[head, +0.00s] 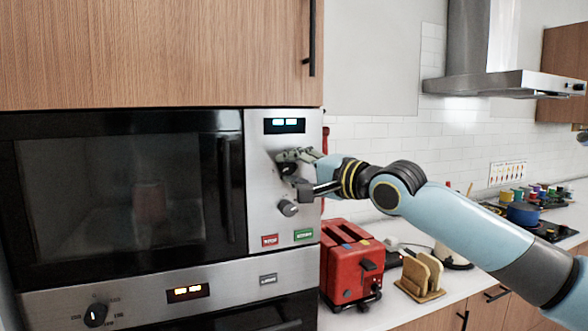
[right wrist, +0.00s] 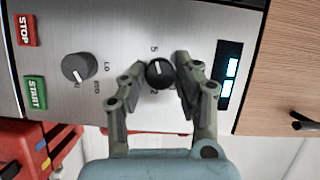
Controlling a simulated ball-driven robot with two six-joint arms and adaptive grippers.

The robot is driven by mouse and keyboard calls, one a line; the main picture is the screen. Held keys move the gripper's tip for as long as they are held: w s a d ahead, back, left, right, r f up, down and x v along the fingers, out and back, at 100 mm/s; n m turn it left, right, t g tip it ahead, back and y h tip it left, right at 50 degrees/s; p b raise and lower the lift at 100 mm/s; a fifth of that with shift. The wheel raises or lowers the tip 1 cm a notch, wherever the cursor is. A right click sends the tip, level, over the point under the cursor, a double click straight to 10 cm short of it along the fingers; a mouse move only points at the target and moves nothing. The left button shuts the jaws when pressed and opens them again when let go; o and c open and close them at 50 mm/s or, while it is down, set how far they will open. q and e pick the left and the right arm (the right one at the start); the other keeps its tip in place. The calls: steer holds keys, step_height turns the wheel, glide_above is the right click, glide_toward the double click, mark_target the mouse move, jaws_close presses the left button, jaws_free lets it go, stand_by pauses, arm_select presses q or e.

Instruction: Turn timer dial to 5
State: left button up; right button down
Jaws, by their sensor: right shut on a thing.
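The microwave's timer dial (right wrist: 160,73) is a small black knob with a white pointer line, set below the lit display (right wrist: 229,77) on the steel panel. My right gripper (right wrist: 160,78) is shut on it, one finger on each side. In the head view the right gripper (head: 292,168) mostly hides the dial. A marking like a 5 shows beside the dial in the wrist view, and the pointer does not line up clearly with it. My left gripper is not in view.
A second, grey knob (head: 288,208) sits below, with red stop (head: 270,240) and green start (head: 304,235) buttons under it. A red toaster (head: 352,262) and a rack with bread slices (head: 422,277) stand on the counter. An oven (head: 180,300) is below the microwave.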

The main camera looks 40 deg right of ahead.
steer(key=shift+f, duration=0.2)
stand_by(0.3)
steer(key=c, duration=1)
jaws_free()
steer(key=shift+r, duration=0.1)
